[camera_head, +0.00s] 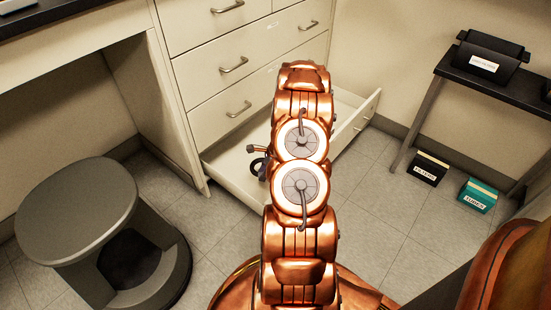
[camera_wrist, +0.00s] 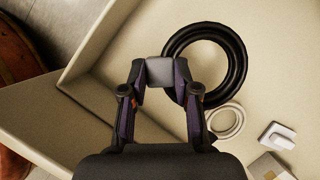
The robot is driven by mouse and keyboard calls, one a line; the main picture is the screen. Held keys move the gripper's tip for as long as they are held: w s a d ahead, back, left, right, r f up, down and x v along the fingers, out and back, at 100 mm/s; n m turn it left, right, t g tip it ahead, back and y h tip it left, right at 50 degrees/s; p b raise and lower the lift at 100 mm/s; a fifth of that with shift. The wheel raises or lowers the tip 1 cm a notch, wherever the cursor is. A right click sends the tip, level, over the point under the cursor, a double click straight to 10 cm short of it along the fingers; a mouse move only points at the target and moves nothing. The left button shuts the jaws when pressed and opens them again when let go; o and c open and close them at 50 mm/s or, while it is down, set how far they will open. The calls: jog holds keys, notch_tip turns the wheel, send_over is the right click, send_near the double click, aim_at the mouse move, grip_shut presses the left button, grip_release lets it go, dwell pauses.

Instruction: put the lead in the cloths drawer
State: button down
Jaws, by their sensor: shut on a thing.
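My gripper (camera_wrist: 160,75) is shut on a grey block (camera_wrist: 159,71), which meets the left edge of a coiled black lead (camera_wrist: 236,60). I take block and coil to be one thing, but the join is partly hidden by a finger. Both are over the pale floor of an open bottom drawer (camera_head: 228,175). Whether the coil touches the floor is unclear. In the head view the gripper (camera_head: 257,149) shows left of my arm, with part of the black coil (camera_head: 257,166) below it. My arm hides much of the drawer, and its label is not readable.
A white ring (camera_wrist: 226,122), a white item (camera_wrist: 277,135) and a pale box (camera_wrist: 268,166) lie in the drawer near the gripper. Closed drawers (camera_head: 215,70) rise above. A grey stool (camera_head: 80,210) stands left. FILTERS (camera_head: 428,168) and TUBES (camera_head: 478,195) boxes sit on the floor at right.

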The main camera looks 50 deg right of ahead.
aim_at(261, 191)
notch_tip(261, 191, down, 9)
jog(key=b, duration=0.3)
jog(key=shift+f, duration=0.15)
jog(key=c, duration=0.9)
grip_release()
jog(key=shift+o, duration=0.2)
